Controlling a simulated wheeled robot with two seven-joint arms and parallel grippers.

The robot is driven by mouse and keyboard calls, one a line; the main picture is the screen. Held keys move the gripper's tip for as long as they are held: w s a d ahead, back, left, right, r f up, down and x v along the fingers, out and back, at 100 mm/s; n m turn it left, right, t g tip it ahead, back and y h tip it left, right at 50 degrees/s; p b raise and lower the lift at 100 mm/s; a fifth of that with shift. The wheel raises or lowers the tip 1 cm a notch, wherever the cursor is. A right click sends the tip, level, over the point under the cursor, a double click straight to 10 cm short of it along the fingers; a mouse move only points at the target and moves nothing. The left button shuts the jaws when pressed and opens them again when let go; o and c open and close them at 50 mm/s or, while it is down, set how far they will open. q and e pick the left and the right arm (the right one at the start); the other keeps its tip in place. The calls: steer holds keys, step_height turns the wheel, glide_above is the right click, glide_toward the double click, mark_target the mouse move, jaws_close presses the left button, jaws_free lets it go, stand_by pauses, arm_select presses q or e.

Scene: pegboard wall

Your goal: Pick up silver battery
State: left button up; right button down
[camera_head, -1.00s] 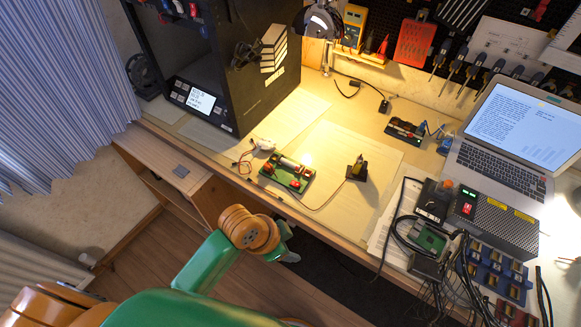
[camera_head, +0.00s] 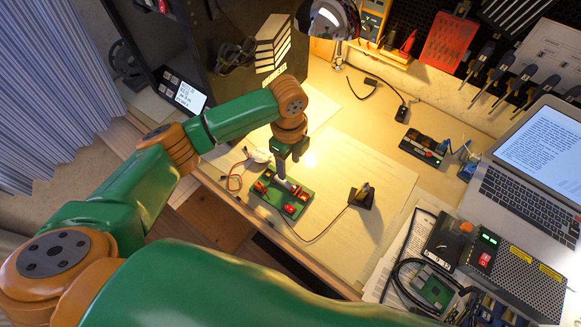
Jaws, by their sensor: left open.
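The green board (camera_head: 270,200) with red parts lies on the workbench near its front edge. The silver battery (camera_head: 291,186) sits on this board and is largely hidden by my left gripper. My left gripper (camera_head: 283,180) points down over the board, with its fingertips at the battery. It is open; I cannot tell whether the fingers touch the battery. My right gripper is not in view.
A black machine with a small screen (camera_head: 189,97) stands at left. A small black stand (camera_head: 362,196) is right of the board, joined by a wire. A laptop (camera_head: 535,170) and power supply (camera_head: 515,275) fill the right.

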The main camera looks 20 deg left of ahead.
mark_target(285, 182)
arm_select(q)
steer(key=s+f, duration=0.1)
steer(key=s+f+p, duration=0.1)
steer(key=s, duration=0.1)
steer(key=shift+a+f, duration=0.15)
steer(key=shift+a, duration=0.05)
steer(key=shift+w+f, duration=0.25)
steer(key=shift+f, duration=0.95)
steer(key=shift+w+f, duration=0.2)
steer(key=shift+w, duration=0.15)
steer(key=shift+s+r, duration=0.15)
steer(key=shift+s, duration=0.1)
jaws_close()
steer(key=shift+w, duration=0.1)
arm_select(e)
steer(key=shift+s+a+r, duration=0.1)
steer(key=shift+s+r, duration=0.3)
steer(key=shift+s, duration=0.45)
